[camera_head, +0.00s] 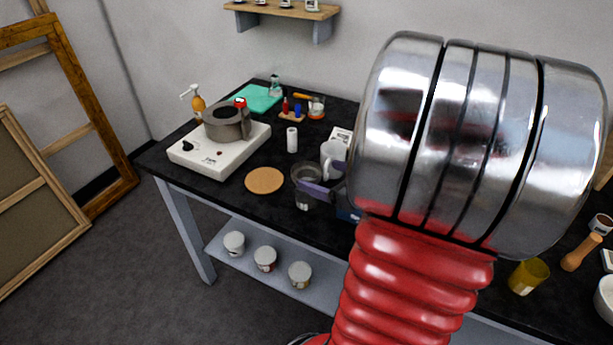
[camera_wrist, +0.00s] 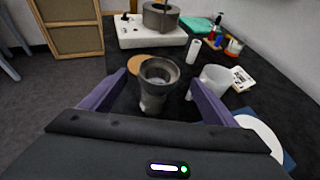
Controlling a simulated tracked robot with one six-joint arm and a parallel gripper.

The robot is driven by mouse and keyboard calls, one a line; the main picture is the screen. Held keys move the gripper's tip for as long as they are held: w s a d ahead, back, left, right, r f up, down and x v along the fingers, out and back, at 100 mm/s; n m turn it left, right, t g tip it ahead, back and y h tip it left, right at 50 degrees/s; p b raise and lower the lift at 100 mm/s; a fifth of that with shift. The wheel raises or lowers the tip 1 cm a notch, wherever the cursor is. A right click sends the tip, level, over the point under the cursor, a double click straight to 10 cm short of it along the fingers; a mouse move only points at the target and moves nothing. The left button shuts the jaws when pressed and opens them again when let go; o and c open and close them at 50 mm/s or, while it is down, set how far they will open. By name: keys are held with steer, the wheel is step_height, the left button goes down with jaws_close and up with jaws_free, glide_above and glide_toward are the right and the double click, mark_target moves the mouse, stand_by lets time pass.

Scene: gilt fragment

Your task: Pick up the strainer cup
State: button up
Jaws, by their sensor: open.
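The strainer cup, as I take it, is a dark grey metal cup with a wide round mouth and a narrower lower body. It stands upright on the black tabletop in the wrist view (camera_wrist: 153,97) and shows in the head view (camera_head: 304,171), partly behind a purple finger. My gripper (camera_wrist: 158,78) is open, its two purple fingers spread on either side of the cup, with a visible gap on each side. In the head view my gripper (camera_head: 322,181) is at the cup, partly hidden by my arm. Nothing is held.
A white mug (camera_wrist: 215,78) stands close right of the cup, near the right finger. A round cork mat (camera_head: 265,180) lies left of it. Behind are a white hotplate (camera_head: 215,155) with a grey pot (camera_head: 228,122) and a small white cylinder (camera_head: 292,139). A white plate (camera_wrist: 262,133) lies right.

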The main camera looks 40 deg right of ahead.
mark_target(298, 169)
steer(key=shift+x, duration=3.1)
steer(key=shift+f, duration=0.1)
steer(key=shift+x, duration=2.6)
steer(key=shift+a+f, duration=0.1)
steer(key=shift+a, duration=0.05)
steer(key=c, duration=1.1)
steer(key=shift+c, duration=0.2)
steer(key=shift+r, duration=5.05)
